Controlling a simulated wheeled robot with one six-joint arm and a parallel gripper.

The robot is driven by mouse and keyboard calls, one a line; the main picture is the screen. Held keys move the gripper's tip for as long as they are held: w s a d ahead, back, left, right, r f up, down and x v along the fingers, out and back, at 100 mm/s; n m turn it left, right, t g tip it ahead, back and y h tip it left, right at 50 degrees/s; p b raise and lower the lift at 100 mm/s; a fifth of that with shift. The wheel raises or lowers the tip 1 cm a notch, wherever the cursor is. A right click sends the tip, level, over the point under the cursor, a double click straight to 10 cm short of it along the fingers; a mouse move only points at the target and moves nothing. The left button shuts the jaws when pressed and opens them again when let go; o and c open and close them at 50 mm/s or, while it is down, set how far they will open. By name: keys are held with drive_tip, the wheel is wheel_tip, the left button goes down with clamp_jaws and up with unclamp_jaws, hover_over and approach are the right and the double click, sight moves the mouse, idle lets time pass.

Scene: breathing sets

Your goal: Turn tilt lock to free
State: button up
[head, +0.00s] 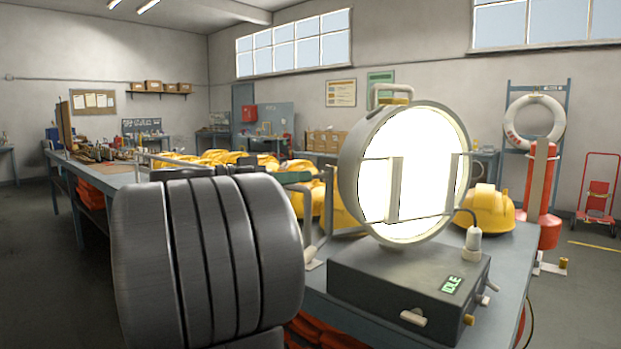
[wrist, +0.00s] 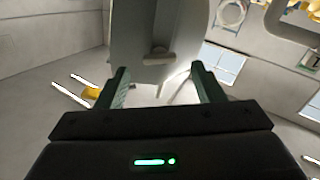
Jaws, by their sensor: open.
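A large round lamp (head: 400,170) with a bright white face stands on a grey box (head: 400,275) on the bench. My gripper (head: 305,176) is at the lamp's left side in the head view, partly hidden behind my arm. In the wrist view, my gripper (wrist: 160,78) is open and empty, its two green fingers pointing at the grey lamp housing (wrist: 180,25). A small grey-brown lever (wrist: 158,56) sits crosswise on this housing, between and beyond the fingertips, apparently untouched. I cannot tell surely whether it is the tilt lock, and no label is readable.
The box carries a green IDLE display (head: 452,285), a pale front knob (head: 413,317) and a brass knob (head: 470,320). Yellow helmets (head: 487,208) lie behind on the bench (head: 515,270). A thin metal post (head: 329,200) stands left of the lamp, close to my gripper.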

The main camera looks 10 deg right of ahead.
sight(314, 177)
drive_tip(key=shift+w+d, duration=0.2)
drive_tip(key=shift+d, duration=0.85)
drive_tip(key=shift+w+d, duration=0.2)
drive_tip(key=shift+d, duration=0.85)
drive_tip(key=c, duration=1)
